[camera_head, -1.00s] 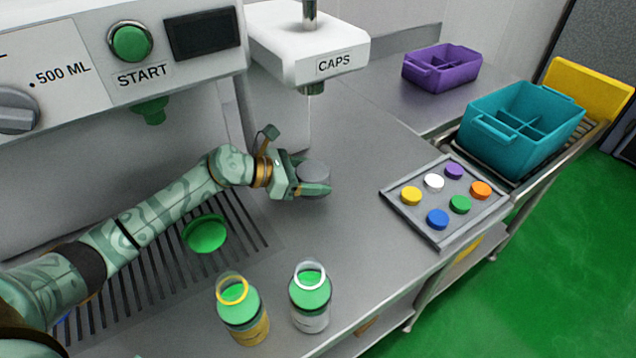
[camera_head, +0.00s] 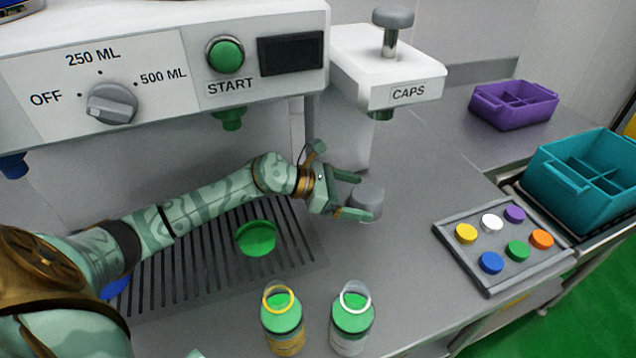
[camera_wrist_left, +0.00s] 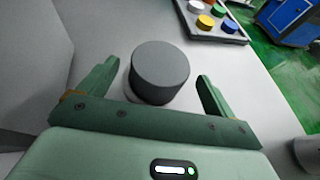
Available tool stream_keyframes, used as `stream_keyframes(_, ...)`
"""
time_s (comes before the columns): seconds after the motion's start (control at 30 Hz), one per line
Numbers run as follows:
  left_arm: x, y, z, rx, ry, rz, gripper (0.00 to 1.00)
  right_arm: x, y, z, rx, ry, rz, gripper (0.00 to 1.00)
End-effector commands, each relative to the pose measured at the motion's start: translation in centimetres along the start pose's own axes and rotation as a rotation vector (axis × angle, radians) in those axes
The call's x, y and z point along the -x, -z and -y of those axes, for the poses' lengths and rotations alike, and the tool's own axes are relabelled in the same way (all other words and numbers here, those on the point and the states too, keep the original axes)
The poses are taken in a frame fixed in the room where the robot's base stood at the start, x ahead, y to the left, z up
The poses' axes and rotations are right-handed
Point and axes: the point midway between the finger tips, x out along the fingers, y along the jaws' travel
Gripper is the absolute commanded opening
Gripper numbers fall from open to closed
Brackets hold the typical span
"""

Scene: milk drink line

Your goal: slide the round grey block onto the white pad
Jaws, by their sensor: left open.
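The round grey block (camera_head: 367,203) stands upright on the steel counter area below the caps unit. It also shows in the left wrist view (camera_wrist_left: 160,70). A pale rim (camera_wrist_left: 130,92) shows under its near left side in the wrist view; this appears to be the white pad, mostly hidden by the block. How well the block is centred on it I cannot tell. My left gripper (camera_head: 355,196) is open, its fingers on either side of the block's near part, with visible gaps in the wrist view. My right gripper is not in view.
The white caps unit (camera_head: 388,75) overhangs behind the block. A tray (camera_head: 451,246) of coloured caps lies to the right. Two green-topped bottles (camera_head: 282,322) (camera_head: 352,318) stand in front. A green disc (camera_head: 256,238) lies on the drain grate. Purple (camera_head: 512,108) and teal (camera_head: 560,185) crates stand farther right.

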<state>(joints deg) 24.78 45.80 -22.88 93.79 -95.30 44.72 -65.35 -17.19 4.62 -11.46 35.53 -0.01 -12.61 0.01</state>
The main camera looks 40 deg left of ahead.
Motion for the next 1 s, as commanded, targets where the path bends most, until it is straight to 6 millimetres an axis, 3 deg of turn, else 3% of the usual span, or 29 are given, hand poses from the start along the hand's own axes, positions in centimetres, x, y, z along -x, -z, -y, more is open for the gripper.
stream_keyframes(0.2, 6.3, 0.0, 0.0, 0.001, -0.001, -0.005, 0.91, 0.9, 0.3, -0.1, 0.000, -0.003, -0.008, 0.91)
stream_keyframes(0.4, 10.8, -0.1, 0.0, 0.001, 0.000, -0.004, 0.91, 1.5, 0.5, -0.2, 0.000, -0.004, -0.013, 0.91)
stream_keyframes(1.0, 15.8, 1.0, 0.0, 0.002, -0.001, -0.001, 0.91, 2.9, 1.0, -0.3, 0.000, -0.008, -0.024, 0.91)
